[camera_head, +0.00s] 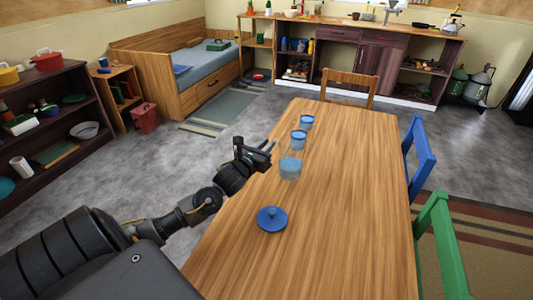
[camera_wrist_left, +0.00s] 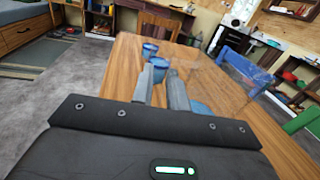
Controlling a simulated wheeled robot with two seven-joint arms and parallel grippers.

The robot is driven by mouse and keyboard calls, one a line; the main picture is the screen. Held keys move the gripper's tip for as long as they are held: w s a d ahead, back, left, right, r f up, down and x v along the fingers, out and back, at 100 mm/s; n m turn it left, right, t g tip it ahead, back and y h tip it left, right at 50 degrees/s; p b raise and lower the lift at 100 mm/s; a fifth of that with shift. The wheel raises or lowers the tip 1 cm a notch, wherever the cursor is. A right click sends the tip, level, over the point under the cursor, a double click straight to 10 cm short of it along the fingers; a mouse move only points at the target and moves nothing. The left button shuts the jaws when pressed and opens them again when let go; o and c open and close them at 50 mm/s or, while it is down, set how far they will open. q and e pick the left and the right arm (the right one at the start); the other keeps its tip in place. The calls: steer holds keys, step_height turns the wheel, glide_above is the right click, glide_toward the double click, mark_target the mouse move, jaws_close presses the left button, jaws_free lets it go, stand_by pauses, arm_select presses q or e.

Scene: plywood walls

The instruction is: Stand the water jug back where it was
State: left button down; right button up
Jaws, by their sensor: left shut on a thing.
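The water jug (camera_head: 290,168) is clear, with pale blue water low inside, and looks upright over the left part of the wooden table. I cannot tell whether its base touches the table. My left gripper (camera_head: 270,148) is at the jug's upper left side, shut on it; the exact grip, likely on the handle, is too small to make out. In the left wrist view the gripper fingers (camera_wrist_left: 161,88) are close together, and the jug's water (camera_wrist_left: 200,108) shows to their right, partly hidden. A blue lid with a knob (camera_head: 272,219) lies on the table nearer me. My right gripper is out of view.
Two blue-topped glasses (camera_head: 298,139) (camera_head: 306,121) stand on the table (camera_head: 345,210) just beyond the jug. The table's right and near parts are clear. A blue chair (camera_head: 419,150) and a green chair (camera_head: 440,240) stand along the right edge, a wooden chair (camera_head: 348,84) at the far end.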

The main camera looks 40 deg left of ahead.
arm_select(q)
steer(key=f, duration=0.1)
steer(key=w+f+p, duration=0.1)
steer(key=f, duration=0.1)
steer(key=shift+a+f, duration=0.2)
steer(key=shift+f, duration=0.05)
steer(key=shift+d+f, duration=0.15)
steer(key=shift+f, duration=0.1)
steer(key=shift+d, duration=0.15)
steer(key=c, duration=1.5)
jaws_free()
steer(key=shift+f, duration=0.1)
steer(key=shift+c, duration=0.2)
steer(key=shift+o, duration=0.8)
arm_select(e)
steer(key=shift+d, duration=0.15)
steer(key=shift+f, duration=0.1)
